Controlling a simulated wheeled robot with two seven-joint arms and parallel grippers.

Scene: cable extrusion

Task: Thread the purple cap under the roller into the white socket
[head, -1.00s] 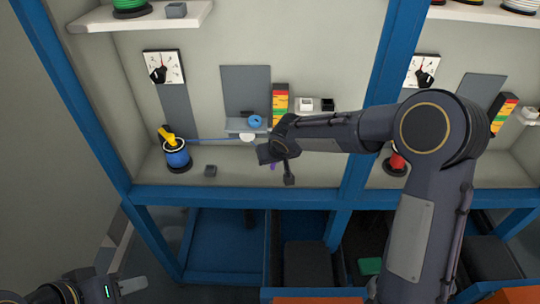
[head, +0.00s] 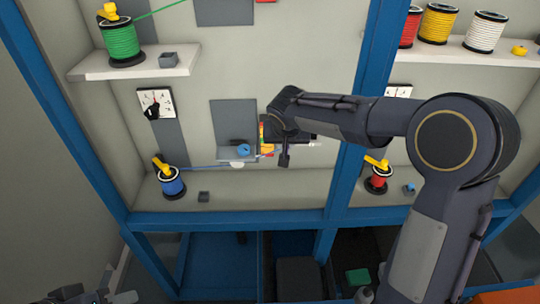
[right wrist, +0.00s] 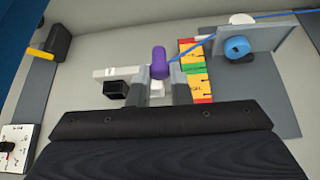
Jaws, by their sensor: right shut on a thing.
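The purple cap (right wrist: 160,62) on the end of the blue cable (right wrist: 205,42) is held between the fingers of my right gripper (right wrist: 158,84). In the head view my right gripper (head: 283,160) hides the cap. The cable runs from the blue spool (head: 172,185) past the blue roller (head: 243,149), which also shows in the right wrist view (right wrist: 237,47), and a white disc (right wrist: 243,18). The white socket (right wrist: 112,72) is left of the cap in the right wrist view, apart from it. My left gripper (head: 122,297) is partly cut off at the bottom left.
A black block (right wrist: 115,90) sits by the socket. A striped colour strip (right wrist: 194,72) stands on the grey wall behind the cap. A blue post (head: 350,165) rises right of the gripper.

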